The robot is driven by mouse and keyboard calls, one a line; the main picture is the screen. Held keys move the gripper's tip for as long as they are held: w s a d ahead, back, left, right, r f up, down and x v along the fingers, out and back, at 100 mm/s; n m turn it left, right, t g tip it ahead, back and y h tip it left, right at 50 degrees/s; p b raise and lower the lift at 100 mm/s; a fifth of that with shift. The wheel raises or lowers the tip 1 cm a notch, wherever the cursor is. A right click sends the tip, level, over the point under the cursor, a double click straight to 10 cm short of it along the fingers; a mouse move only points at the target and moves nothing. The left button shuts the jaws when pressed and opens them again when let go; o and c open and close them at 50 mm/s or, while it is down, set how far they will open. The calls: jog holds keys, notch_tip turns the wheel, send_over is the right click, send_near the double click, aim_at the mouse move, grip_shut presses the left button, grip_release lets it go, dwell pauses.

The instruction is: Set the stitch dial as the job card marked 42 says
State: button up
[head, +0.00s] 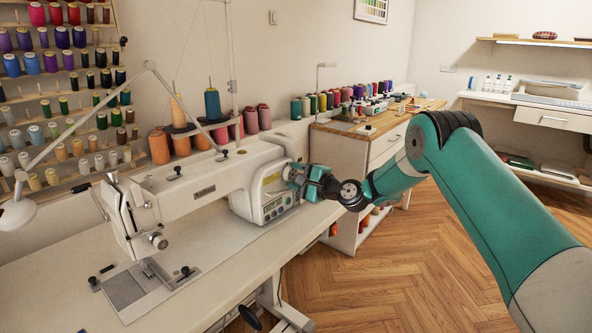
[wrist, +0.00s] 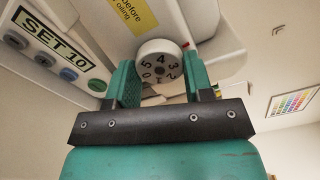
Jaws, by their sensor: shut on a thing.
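The stitch dial (wrist: 160,50), a white round knob with black numerals on its face, sits between the two green fingers of my gripper (wrist: 161,82) in the wrist view. My gripper is shut on it. In the head view my gripper (head: 291,176) is at the right end of the white sewing machine (head: 190,196) and hides most of the dial. I cannot make out a job card marked 42.
A "SET 10" label (wrist: 47,38) lies above a row of buttons on the machine, near the left finger. A yellow label (wrist: 133,14) is above the dial. Spools (head: 250,120) stand behind the machine. A wooden-topped cabinet (head: 350,140) stands to the right; the floor (head: 400,275) in front is clear.

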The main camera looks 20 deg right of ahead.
jog(key=m+p, duration=0.2)
jog(key=m, duration=0.3)
jog(key=shift+f+m+p, duration=0.15)
jog(key=shift+m+p, duration=0.15)
jog(key=shift+p, duration=0.05)
dwell(0.4)
jog(key=o, duration=0.9)
jog(key=shift+s, duration=0.1)
